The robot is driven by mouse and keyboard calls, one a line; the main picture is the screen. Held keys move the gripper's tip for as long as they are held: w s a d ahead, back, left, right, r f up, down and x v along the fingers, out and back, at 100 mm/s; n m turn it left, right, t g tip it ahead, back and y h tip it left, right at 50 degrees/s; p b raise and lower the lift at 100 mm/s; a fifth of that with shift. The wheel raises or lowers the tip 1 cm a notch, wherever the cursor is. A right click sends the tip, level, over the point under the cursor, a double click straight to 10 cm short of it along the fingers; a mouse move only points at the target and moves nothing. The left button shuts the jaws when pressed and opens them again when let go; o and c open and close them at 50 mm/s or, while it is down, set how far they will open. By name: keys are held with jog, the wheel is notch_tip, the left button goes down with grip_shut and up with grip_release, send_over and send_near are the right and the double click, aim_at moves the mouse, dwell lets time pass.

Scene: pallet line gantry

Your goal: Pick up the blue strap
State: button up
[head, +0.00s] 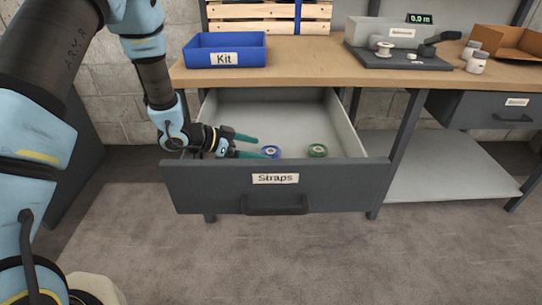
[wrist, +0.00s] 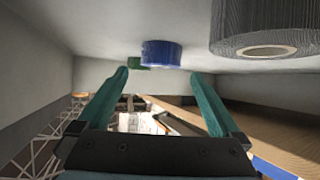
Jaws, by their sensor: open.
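The blue strap (head: 270,151) is a small round roll on the floor of the open drawer (head: 225,190) labelled Straps. My gripper (head: 257,147) reaches into the drawer from the left with its teal fingers open. Its fingertips point at the blue strap and are close to it in the head view. In the wrist view, which looks upside down, the blue strap (wrist: 161,54) lies beyond and between the two open fingertips (wrist: 160,74), with nothing held. The drawer front hides the lowest part of the drawer inside.
A green roll (head: 317,150) lies right of the blue strap. A grey roll (wrist: 264,32) is close in the wrist view. The drawer walls and front surround my gripper. Above are the wooden bench (head: 300,62) and a blue Kit bin (head: 200,57).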

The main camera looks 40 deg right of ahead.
aim_at(271, 151)
jog(key=shift+x, duration=3.2)
jog(key=shift+w, duration=0.1)
jog(key=shift+c, duration=0.4)
jog(key=c, duration=1.4)
